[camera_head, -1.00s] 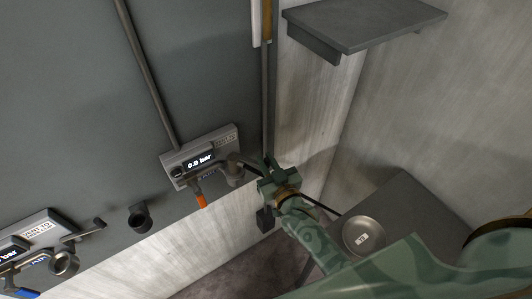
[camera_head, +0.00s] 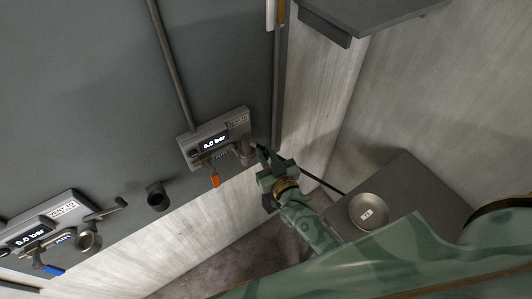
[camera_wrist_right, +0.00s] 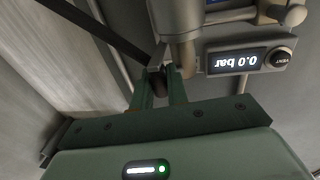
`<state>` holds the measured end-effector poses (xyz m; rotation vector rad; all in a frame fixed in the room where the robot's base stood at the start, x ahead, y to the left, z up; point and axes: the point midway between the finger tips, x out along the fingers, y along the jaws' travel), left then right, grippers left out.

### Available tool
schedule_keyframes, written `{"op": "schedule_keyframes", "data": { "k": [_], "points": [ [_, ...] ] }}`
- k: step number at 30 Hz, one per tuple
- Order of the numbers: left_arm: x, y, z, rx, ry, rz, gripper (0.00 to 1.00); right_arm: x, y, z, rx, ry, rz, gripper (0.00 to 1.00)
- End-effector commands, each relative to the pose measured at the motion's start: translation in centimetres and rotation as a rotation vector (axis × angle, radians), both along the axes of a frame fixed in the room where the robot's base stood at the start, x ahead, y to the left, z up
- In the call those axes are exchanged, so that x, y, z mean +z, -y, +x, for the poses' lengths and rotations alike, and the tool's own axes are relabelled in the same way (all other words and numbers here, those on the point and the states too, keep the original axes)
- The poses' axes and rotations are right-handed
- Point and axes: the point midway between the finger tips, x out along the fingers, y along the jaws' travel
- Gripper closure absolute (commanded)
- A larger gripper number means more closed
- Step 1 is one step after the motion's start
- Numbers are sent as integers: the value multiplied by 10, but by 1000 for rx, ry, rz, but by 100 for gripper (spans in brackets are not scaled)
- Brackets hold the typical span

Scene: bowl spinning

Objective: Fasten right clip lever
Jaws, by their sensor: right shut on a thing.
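The right pressure unit (camera_head: 214,141) is a grey box on the dark wall, its display reading 0.0 bar. A grey pipe fitting (camera_head: 246,153) sits at its lower right corner; it shows as a cylinder in the wrist view (camera_wrist_right: 177,20). My right gripper (camera_head: 264,160) is just right of this fitting. In the right wrist view its fingers (camera_wrist_right: 160,88) are closed around a small dark piece (camera_wrist_right: 160,84) just below the fitting, apparently the clip lever. The fingers hide most of it, so I cannot tell its angle. My left gripper is not in view.
An orange-handled lever (camera_head: 215,180) hangs under the right unit. A second pressure unit (camera_head: 48,225) with a blue handle is at lower left. A dark wall holder (camera_head: 157,196) lies between them. A metal bowl (camera_head: 369,212) stands on a dark table (camera_head: 407,180) at right.

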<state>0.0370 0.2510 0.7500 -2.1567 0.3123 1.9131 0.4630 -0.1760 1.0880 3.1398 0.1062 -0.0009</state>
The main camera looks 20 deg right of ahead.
Motion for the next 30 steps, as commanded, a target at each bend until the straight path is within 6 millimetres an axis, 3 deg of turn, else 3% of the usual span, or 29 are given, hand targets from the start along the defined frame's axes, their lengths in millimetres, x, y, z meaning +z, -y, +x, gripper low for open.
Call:
{"op": "schedule_keyframes", "data": {
  "k": [9, 10, 12, 23, 26, 30],
  "points": [
    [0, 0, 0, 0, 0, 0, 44, 1, -2, 0, 2, 3, 3, 100],
    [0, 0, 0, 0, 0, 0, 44, 1, -2, 0, 2, 3, 3, 82],
    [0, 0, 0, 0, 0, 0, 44, 1, -2, 0, 2, 3, 3, 65],
    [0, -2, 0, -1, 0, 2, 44, 0, 0, -6, 0, 1, 1, 65],
    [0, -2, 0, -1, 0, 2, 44, 0, 1, -21, 1, 0, 2, 65],
    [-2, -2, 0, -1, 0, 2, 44, -1, 3, -56, 1, -3, 2, 65]
  ]
}}
